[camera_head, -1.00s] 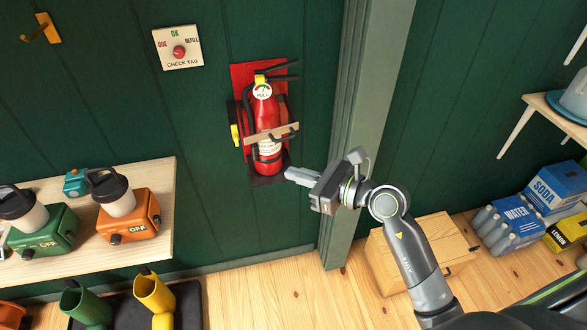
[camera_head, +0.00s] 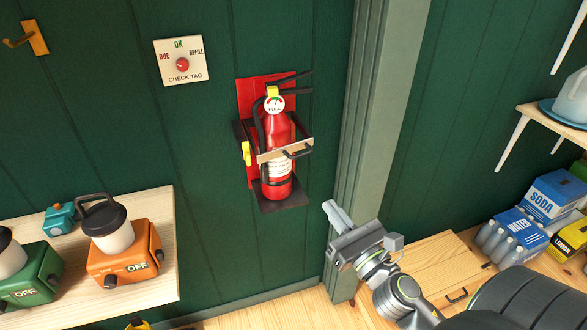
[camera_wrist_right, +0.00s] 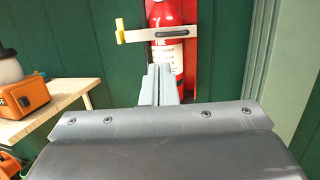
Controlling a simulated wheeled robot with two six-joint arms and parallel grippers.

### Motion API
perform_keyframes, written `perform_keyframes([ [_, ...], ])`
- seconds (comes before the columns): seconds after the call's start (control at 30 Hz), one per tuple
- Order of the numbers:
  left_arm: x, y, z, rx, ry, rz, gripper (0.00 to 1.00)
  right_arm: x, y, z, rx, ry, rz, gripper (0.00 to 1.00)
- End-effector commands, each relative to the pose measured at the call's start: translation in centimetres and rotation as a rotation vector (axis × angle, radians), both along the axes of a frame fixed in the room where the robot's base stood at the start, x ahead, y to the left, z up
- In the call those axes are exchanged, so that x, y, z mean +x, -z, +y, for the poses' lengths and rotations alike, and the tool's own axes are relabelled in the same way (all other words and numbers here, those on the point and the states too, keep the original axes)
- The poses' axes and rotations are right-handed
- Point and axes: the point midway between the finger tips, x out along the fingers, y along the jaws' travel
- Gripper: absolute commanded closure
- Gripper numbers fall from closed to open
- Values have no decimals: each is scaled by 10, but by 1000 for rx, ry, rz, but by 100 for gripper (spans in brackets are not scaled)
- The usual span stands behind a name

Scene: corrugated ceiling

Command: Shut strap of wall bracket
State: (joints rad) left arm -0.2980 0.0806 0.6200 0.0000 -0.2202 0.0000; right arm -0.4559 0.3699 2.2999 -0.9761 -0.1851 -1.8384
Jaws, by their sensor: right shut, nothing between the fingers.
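The wall bracket (camera_head: 244,95) is a red back plate with a dark frame, holding a red fire extinguisher (camera_head: 277,185) upright. Its pale strap (camera_head: 272,155), with a black handle (camera_head: 298,152), lies across the extinguisher's front. A yellow catch (camera_head: 246,153) is at the bracket's left side. In the right wrist view the strap (camera_wrist_right: 142,36) reaches the yellow catch (camera_wrist_right: 120,30) at its left end; I cannot tell if it is latched. My right gripper (camera_head: 330,208) is shut and empty, below and right of the bracket, apart from it. My left gripper is not in view.
A green door frame post (camera_head: 375,120) stands right of the bracket. A wooden shelf (camera_head: 165,225) with orange and green lanterns is at lower left. A check tag panel (camera_head: 180,60) is on the wall. A wooden box (camera_head: 425,265) stands behind my right arm.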

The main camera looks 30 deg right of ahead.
Motion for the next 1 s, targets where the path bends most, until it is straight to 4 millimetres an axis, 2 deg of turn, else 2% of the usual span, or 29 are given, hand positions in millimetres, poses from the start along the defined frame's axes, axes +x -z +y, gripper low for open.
perform_keyframes([
  [0.03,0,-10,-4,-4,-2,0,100,8,-7,0,3,-1,-2,100],
  [0.2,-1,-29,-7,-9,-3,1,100,39,-15,-1,4,-2,-3,100],
  [0.6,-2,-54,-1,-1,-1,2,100,108,-26,-3,1,-2,-3,100],
  [0.8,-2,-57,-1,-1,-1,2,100,124,-26,-3,2,-2,-1,100],
  [1.0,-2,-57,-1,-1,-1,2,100,126,-26,-3,2,-2,-2,100],
])
